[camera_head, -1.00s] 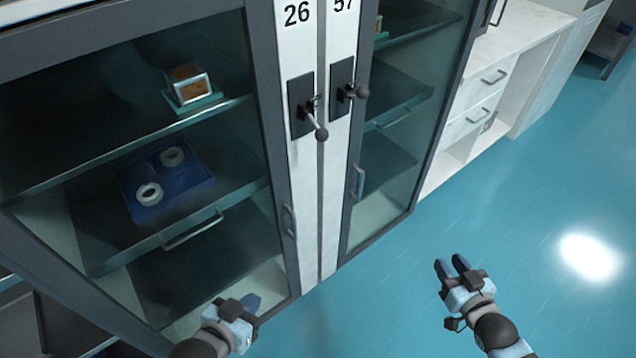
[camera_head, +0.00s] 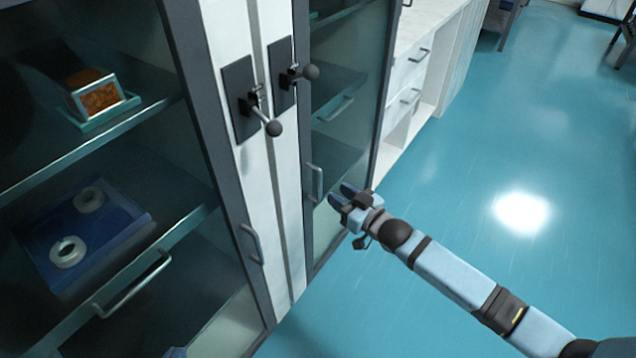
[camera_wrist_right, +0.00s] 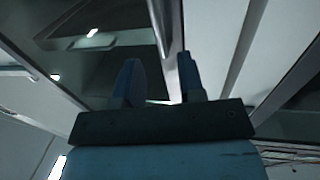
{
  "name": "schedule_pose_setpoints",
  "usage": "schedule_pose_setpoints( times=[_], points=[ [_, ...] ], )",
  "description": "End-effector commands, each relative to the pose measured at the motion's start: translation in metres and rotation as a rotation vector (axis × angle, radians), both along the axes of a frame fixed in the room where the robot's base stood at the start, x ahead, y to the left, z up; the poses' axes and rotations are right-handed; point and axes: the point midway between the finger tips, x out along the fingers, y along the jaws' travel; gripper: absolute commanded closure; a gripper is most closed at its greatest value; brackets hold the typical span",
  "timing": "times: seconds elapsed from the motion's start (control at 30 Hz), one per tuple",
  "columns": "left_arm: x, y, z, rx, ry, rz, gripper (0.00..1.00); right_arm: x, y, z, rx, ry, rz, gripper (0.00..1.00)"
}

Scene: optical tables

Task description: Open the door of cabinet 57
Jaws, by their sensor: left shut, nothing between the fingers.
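The glass door of cabinet 57 (camera_head: 345,123) is the right-hand one in the head view and looks shut. Its vertical bar handle (camera_head: 314,183) sits low on the door's left side. A lock with a ball-ended lever (camera_head: 294,74) is on the white post beside it. My right gripper (camera_head: 338,194) is just right of the handle, open, with no contact that I can make out. In the right wrist view its two fingers (camera_wrist_right: 160,82) stand apart in front of the blurred cabinet front. My left gripper is out of view.
The neighbouring cabinet's glass door (camera_head: 215,160) is on the left, with its own lever (camera_head: 264,122) and handle (camera_head: 250,243). White drawers (camera_head: 405,80) stand beyond cabinet 57. The blue floor (camera_head: 450,180) on the right is clear.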

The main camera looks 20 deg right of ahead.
Motion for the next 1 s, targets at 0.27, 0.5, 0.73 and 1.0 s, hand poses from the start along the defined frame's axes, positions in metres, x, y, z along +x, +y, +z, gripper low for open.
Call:
schedule_pose_setpoints(
  times=[0.27,0.5,0.73,1.0],
  points=[
    [0.005,-0.006,0.006,-0.031,-0.051,-0.007,1.0,0.048,0.024,-0.001,0.0,-0.001,-0.001,0.64],
    [0.011,-0.01,0.018,-0.053,-0.096,-0.01,1.0,0.065,0.033,-0.001,-0.001,0.0,0.0,0.64],
    [0.012,-0.012,0.022,-0.059,-0.108,-0.016,1.0,0.066,0.033,-0.001,-0.001,0.002,0.0,0.64],
    [0.011,-0.012,0.019,-0.054,-0.101,-0.018,1.0,0.066,0.033,-0.001,-0.001,0.002,0.0,1.0]
  ],
)
